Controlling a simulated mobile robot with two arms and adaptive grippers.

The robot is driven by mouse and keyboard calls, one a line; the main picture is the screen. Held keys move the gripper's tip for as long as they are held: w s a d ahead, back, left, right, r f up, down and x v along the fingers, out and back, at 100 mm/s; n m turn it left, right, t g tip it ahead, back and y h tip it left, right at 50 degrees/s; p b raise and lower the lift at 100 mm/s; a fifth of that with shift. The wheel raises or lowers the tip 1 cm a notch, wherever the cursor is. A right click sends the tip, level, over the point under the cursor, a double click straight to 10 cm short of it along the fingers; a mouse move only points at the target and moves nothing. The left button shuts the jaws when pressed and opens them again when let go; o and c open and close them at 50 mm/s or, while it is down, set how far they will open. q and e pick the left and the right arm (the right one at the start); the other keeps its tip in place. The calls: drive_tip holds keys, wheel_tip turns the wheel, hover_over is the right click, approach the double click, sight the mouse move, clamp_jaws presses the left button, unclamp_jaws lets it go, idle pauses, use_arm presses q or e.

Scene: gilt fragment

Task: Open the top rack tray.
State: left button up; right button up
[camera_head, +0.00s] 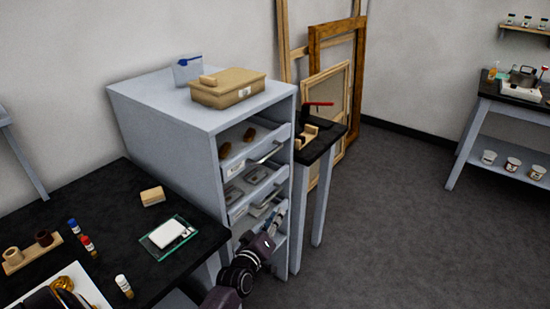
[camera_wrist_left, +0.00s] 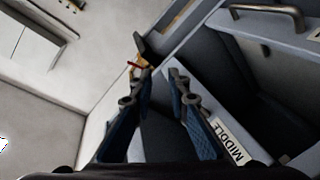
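The grey rack (camera_head: 170,115) stands against the wall with open-topped trays one above another. The top tray (camera_head: 238,167) has a low grey front with a white label and a bar handle (camera_head: 268,152); brown pieces lie inside. Its front looks about level with the rack's face. The middle tray (camera_head: 238,209) is below it. My left gripper (camera_head: 277,217) is in front of the rack, below the top tray. In the left wrist view its blue-padded fingers (camera_wrist_left: 155,82) are apart with nothing held, beside a front labelled MIDDLE (camera_wrist_left: 230,140). My right gripper is not in view.
A tan box (camera_head: 228,88) and a clear container (camera_head: 187,70) sit on the rack. A black worktable (camera_head: 95,210) with small bottles is at the left. A narrow dark-topped stand (camera_head: 318,150) adjoins the rack's right side. The floor (camera_head: 410,220) at right is clear.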

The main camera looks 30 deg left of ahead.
sight(272, 152)
use_arm(q)
drive_tip(key=a+r+n+t+y, duration=0.1)
drive_tip(key=a+r+n+t, duration=0.1)
drive_tip(key=r, duration=0.6)
drive_tip(key=a+r+n+t+y, duration=0.1)
drive_tip(key=a+r+n, duration=0.15)
drive_tip(key=r, duration=0.55)
drive_tip(key=shift+m, duration=0.45)
drive_tip(key=x, duration=0.7)
drive_tip(key=shift+f, duration=0.15)
drive_tip(key=shift+w+a, duration=0.2)
drive_tip(key=shift+w, duration=0.4)
clamp_jaws()
